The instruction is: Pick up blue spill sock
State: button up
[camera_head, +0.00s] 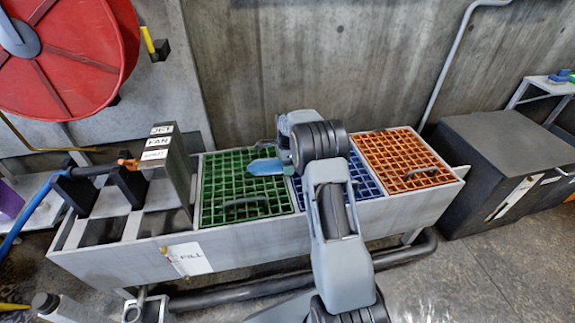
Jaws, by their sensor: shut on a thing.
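A blue rounded piece, which looks like the blue spill sock (267,167), shows at the left side of my arm's end, over the green grate (225,190). My gripper (270,148) is at the far end of my arm and is shut on this piece. My wrist and forearm hide much of the jaws and the piece's right end. I cannot tell whether the piece is clear of the grate or touching it.
A long grey trough (130,262) holds the green grate, a blue grate (368,178) and an orange grate (405,160). A labelled grey box (165,180) stands at its left. A dark cabinet (500,160) is right; a red reel (75,65) hangs upper left.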

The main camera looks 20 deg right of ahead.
jog(key=c, duration=0.4)
jog(key=shift+r, duration=0.15)
